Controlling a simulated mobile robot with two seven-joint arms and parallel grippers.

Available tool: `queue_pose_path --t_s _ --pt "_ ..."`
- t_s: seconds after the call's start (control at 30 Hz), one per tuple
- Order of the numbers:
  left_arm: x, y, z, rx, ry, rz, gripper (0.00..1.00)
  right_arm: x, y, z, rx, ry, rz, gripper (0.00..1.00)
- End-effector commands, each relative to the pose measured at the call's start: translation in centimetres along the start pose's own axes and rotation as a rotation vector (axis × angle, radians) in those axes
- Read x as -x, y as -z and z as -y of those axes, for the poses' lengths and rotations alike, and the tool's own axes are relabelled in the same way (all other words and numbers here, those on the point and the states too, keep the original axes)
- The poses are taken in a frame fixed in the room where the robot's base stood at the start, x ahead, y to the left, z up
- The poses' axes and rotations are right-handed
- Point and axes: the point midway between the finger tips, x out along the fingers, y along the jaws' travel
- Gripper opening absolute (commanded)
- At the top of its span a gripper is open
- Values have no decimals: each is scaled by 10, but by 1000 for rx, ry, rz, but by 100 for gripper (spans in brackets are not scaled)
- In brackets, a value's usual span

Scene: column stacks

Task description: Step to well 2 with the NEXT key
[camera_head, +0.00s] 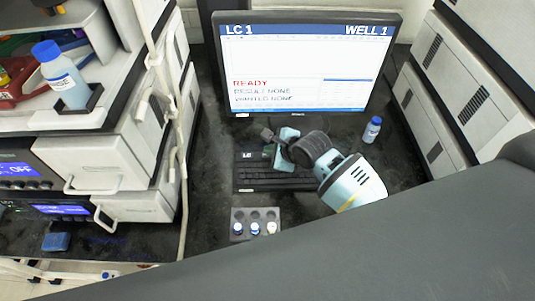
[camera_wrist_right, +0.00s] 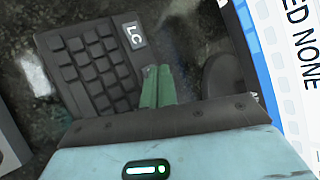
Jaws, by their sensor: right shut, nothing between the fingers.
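I cannot read any key's label, so I cannot tell which is NEXT. My right gripper (camera_head: 270,148) is over the keyboard's far left part. In the right wrist view its green fingers (camera_wrist_right: 158,75) are together and empty, beside the "LC" label. I cannot tell whether they touch the keyboard. My left gripper is not in view.
A grey vial rack (camera_head: 244,215) with several vials stands in front of the keyboard. Instrument stacks (camera_head: 95,165) flank the bench on both sides. A blue block (camera_head: 56,242) lies at the left.

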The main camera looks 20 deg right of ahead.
Motion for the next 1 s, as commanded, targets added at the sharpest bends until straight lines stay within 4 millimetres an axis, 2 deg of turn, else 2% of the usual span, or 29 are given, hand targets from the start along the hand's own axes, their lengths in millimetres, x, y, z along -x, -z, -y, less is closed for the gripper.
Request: queue_pose_path --t_s 1.0 --pt "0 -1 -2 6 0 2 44 -6 4 -4 0 0 0 0"
